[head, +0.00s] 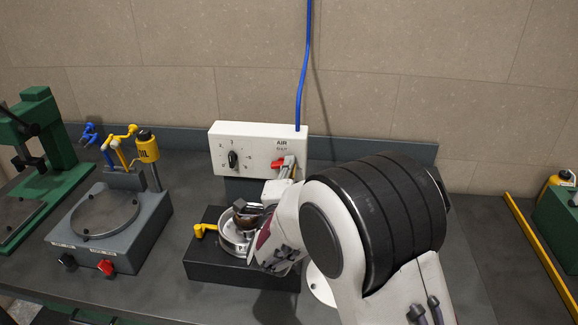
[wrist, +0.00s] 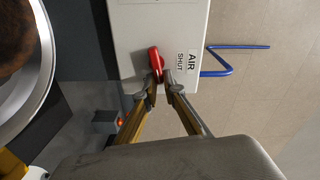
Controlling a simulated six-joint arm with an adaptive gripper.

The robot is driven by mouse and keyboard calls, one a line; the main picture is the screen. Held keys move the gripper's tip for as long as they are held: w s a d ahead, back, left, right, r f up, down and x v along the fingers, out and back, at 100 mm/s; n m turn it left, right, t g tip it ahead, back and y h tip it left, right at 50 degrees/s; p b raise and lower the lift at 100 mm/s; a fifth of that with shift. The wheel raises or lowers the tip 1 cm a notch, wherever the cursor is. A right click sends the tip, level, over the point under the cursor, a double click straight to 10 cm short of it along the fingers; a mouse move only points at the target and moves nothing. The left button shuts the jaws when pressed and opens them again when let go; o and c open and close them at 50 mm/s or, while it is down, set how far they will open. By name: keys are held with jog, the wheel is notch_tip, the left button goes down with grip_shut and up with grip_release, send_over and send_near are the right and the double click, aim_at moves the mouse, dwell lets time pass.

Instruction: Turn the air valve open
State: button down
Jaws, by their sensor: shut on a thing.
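The air valve's red handle (head: 277,163) is on the front of a white control box (head: 250,138), at its lower right under the AIR label. In the wrist view the red handle (wrist: 155,60) lies across the box face, beside a label reading AIR SHUT (wrist: 188,63). My gripper (head: 288,167) is at the handle, its fingers one on each side. In the wrist view my gripper (wrist: 161,82) is shut on the handle's near end, which its tips partly hide.
A blue hose (head: 303,75) rises from the box top. A black dial (head: 233,159) is on the box's left. Below stands a dark base with a round metal dish (head: 232,245) and yellow lever (head: 204,230). A grey machine (head: 110,240) and green press (head: 40,160) stand left.

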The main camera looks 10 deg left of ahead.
jog(key=shift+f+m, duration=0.25)
jog(key=shift+m, duration=0.85)
jog(key=c, duration=2.1)
grip_release()
jog(key=shift+d, duration=0.1)
jog(key=shift+c, duration=0.2)
jog(key=s, duration=1.2)
